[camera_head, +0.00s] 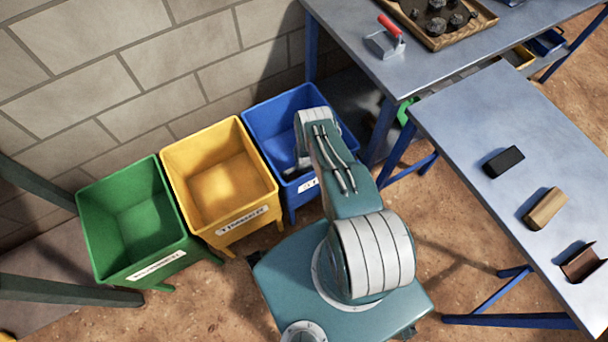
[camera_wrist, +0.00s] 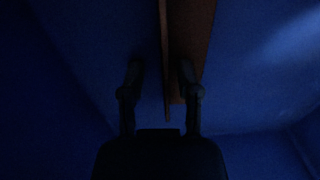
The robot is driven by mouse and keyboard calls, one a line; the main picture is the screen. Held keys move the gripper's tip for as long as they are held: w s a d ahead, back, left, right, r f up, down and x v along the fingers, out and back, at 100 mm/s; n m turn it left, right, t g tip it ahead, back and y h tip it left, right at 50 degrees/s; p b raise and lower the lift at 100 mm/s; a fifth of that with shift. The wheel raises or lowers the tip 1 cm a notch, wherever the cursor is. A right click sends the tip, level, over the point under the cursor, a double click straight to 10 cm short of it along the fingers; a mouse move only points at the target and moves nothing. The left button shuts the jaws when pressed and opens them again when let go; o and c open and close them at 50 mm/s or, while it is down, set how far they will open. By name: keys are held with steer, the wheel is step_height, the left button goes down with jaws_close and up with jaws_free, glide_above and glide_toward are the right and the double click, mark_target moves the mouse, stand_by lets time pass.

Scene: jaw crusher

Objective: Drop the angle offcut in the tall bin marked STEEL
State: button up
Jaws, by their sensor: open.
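The blue bin (camera_head: 270,120) stands at the right end of the bin row, its label partly hidden by my arm. My arm reaches down into this bin, and the head view does not show my fingertips. In the wrist view, my gripper (camera_wrist: 160,75) is open inside the dark blue interior. A rusty brown angle offcut (camera_wrist: 190,40) lies lengthwise just beyond and between the spread fingers, with one flange seen edge-on. It is too dark to tell whether it touches a finger or rests on the bin floor.
A yellow bin (camera_head: 215,185) and a green bin (camera_head: 140,215) stand to the left. The right table (camera_head: 470,115) holds a black block (camera_head: 503,161), a wooden block (camera_head: 545,208) and a brown channel piece (camera_head: 584,262). A red-handled tool (camera_head: 387,38) and a tray of dark lumps (camera_head: 470,35) sit on the back table.

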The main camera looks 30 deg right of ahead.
steer(key=shift+r, duration=0.1)
steer(key=w+a+r+n+t, duration=0.15)
steer(key=w+r, duration=0.25)
steer(key=r, duration=1.3)
steer(key=w+r+n, duration=0.2)
steer(key=w+r, duration=0.2)
steer(key=r, duration=1.3)
steer(key=a+r+n, duration=0.3)
steer(key=r+n, duration=0.1)
steer(key=r, duration=1.5)
steer(key=s+a+r+n+t, duration=0.1)
steer(key=s+a+r+n, duration=0.2)
steer(key=s+r, duration=0.5)
steer(key=s+a+r+n+t, duration=0.2)
steer(key=s+r, duration=0.3)
steer(key=r, duration=0.6)
steer(key=s+a+r+n, duration=0.1)
steer(key=s+r+n, duration=0.1)
steer(key=s, duration=0.6)
steer(key=s+a+r+n, duration=0.2)
steer(key=s+r+n, duration=0.1)
steer(key=s, duration=0.5)
steer(key=shift+r+t, duration=0.4)
steer(key=shift+t, duration=0.05)
